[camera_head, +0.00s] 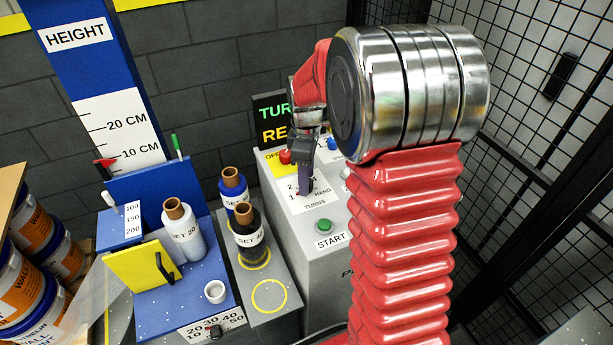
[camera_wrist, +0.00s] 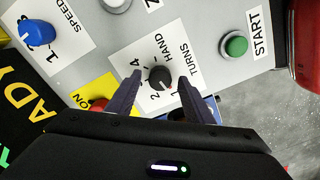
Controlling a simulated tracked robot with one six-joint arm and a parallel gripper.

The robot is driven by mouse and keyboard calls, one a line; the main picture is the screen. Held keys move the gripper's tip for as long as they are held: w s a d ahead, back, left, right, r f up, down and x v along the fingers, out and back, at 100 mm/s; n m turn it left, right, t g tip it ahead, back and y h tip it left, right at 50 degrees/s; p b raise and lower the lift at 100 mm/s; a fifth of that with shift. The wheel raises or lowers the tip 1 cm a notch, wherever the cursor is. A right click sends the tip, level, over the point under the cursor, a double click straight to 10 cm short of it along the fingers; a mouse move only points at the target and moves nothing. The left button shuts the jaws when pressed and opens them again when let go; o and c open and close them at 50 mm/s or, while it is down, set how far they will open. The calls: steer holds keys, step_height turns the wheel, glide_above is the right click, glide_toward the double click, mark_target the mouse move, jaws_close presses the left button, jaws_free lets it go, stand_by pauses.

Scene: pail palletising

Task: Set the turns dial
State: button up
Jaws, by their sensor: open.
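The turns dial (camera_wrist: 160,78) is a black round knob on a white plate marked TURNS and HAND, with numbers around it. A small reddish mark on its rim lies at the lower right in the wrist view, seemingly towards the 1. My gripper (camera_wrist: 159,80) is open, with one dark finger on each side of the knob; I cannot tell if either touches it. In the head view my gripper (camera_head: 304,188) points down over the TURNS plate (camera_head: 312,202) and hides the knob.
On the grey panel are a green START button (camera_wrist: 236,45), a blue SPEED knob (camera_wrist: 37,33) and a red button (camera_head: 285,157). A dark display (camera_head: 272,120) stands behind. Labelled bottles (camera_head: 247,228) and a blue bench (camera_head: 160,300) are left. A mesh fence (camera_head: 540,120) is right.

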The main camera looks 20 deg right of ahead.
steer(key=shift+c, duration=0.5)
steer(key=c, duration=0.9)
steer(key=shift+c, duration=0.2)
steer(key=shift+m, duration=0.3)
steer(key=m, duration=0.4)
steer(key=shift+m, duration=0.4)
steer(key=m, duration=1.4)
steer(key=shift+m, duration=0.3)
